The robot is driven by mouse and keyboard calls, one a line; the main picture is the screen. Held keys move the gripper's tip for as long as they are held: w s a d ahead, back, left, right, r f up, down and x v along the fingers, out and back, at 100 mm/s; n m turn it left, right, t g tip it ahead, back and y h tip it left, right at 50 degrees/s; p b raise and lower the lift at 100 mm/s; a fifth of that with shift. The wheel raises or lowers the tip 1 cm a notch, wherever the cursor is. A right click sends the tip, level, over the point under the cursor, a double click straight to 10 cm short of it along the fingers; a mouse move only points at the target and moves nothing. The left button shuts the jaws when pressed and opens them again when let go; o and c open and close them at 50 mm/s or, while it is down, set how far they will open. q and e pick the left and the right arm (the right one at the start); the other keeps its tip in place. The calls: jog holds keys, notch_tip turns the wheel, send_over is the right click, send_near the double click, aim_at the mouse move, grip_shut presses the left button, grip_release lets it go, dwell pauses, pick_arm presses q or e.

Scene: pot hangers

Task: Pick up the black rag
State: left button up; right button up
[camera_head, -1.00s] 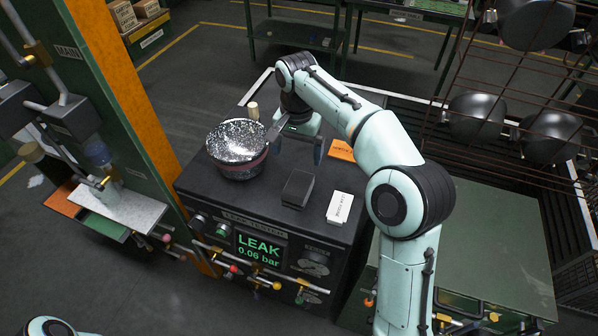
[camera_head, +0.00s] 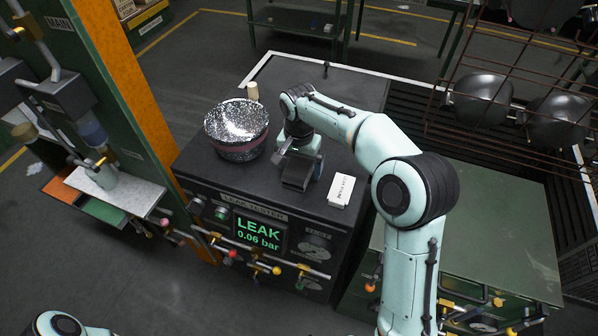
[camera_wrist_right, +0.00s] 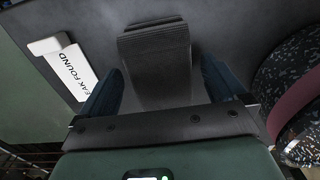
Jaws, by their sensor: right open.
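The black rag (camera_head: 295,174) is a dark, folded, block-like bundle on the black top of the leak tester (camera_head: 200,170). It also shows in the right wrist view (camera_wrist_right: 157,55), with a ribbed front edge. My right gripper (camera_head: 298,163) is open just above the rag. In the right wrist view its two blue fingers (camera_wrist_right: 160,88) stand on either side of the rag's near part, with gaps at both sides. The gripper hides part of the rag in the head view. My left gripper is out of view; only a bit of my left arm shows at the bottom left.
A speckled pot (camera_head: 237,133) with a reddish band stands close to the left of my right gripper. A white "LEAK FOUND" card (camera_head: 341,190) lies to the right of the rag. A small wooden peg (camera_head: 252,91) is behind the pot. A wire rack with dark pans (camera_head: 480,98) stands at right.

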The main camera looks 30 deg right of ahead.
aim_at(299, 166)
jog(key=shift+f, duration=0.45)
jog(key=shift+w, duration=0.1)
jog(key=shift+c, duration=0.3)
jog(key=c, duration=1)
jog(key=shift+r, duration=0.15)
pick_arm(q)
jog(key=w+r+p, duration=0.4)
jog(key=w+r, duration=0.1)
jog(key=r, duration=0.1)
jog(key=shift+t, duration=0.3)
pick_arm(e)
notch_tip(299, 166, up, 20)
